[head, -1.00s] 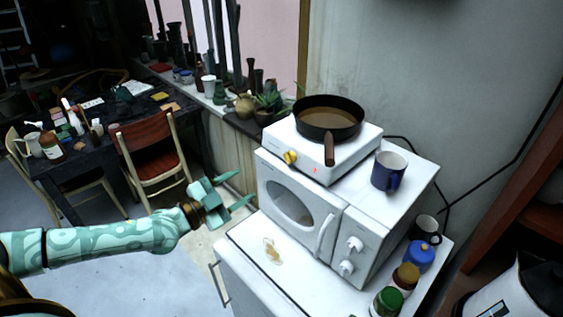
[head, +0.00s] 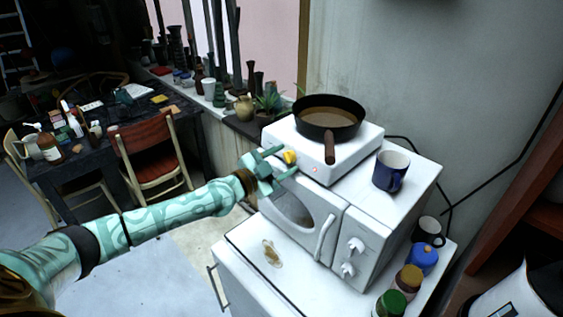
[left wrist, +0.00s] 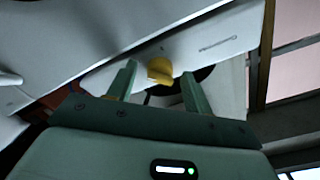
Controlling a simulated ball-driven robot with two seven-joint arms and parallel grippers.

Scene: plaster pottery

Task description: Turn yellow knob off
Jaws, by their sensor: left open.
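The yellow knob (head: 290,157) is on the front face of the white hot plate (head: 345,150), which stands on the white microwave (head: 385,225). A small red light glows on the hot plate's front. My left gripper (head: 279,161) is open at the knob in the head view. In the left wrist view the yellow knob (left wrist: 160,70) shows between the two spread fingers (left wrist: 156,82), near their tips; I cannot tell whether they touch it. My right gripper is not in view.
A dark pan (head: 328,115) with brown contents sits on the hot plate, its handle pointing forward. A blue mug (head: 390,171) stands on the microwave. Several jars and a dark mug (head: 428,231) are at its right. A chair (head: 150,155) and cluttered table are at the left.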

